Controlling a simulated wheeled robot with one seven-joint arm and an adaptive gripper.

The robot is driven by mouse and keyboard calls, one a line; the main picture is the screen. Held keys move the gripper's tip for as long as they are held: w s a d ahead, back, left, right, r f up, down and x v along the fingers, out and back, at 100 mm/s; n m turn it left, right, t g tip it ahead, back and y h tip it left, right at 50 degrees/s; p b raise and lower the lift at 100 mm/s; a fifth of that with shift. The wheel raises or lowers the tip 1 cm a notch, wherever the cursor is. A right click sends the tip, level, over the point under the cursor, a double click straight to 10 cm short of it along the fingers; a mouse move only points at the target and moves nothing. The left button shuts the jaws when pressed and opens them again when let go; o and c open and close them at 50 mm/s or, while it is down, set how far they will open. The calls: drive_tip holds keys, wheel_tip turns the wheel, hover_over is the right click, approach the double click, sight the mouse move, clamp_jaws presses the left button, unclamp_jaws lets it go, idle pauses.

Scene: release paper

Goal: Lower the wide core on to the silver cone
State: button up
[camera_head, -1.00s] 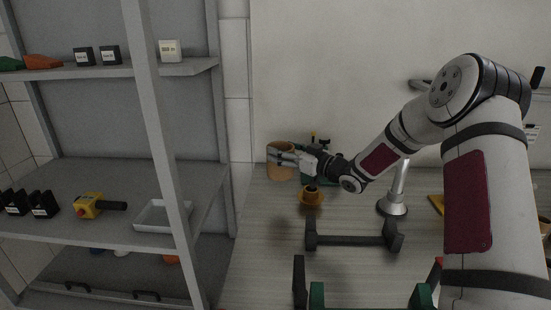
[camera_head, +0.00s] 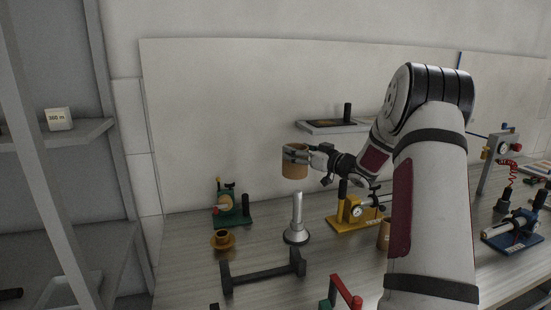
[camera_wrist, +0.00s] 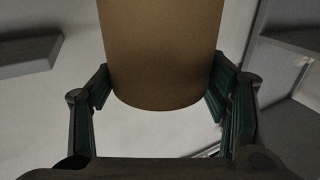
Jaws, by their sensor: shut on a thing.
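The wide core (camera_head: 296,164) is a brown cardboard tube, held upright in the air in the head view. My gripper (camera_head: 290,153) is shut on its wall from the right. In the wrist view the core (camera_wrist: 160,50) fills the top middle between the two green-padded fingers of my gripper (camera_wrist: 160,95). The silver cone (camera_head: 297,235) stands on the bench with a flared base and a thin upright post. The core hangs just above the post's top, roughly in line with it. The head view does not settle the depth between them.
A dark cradle (camera_head: 262,274) lies in front. A wall shelf (camera_head: 333,126) is behind my arm.

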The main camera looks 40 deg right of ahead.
sight(306, 166)
drive_tip(key=shift+s+d+r, duration=0.3)
drive_tip(key=shift+s+d, duration=0.1)
drive_tip(key=shift+d, duration=0.15)
drive_tip(key=shift+p, duration=0.4)
drive_tip(key=shift+f+b, duration=0.55)
drive_tip(key=shift+f, duration=2.35)
drive_tip(key=shift+p, duration=0.75)
drive_tip(key=shift+f+b, duration=0.95)
drive_tip(key=shift+f, duration=3.05)
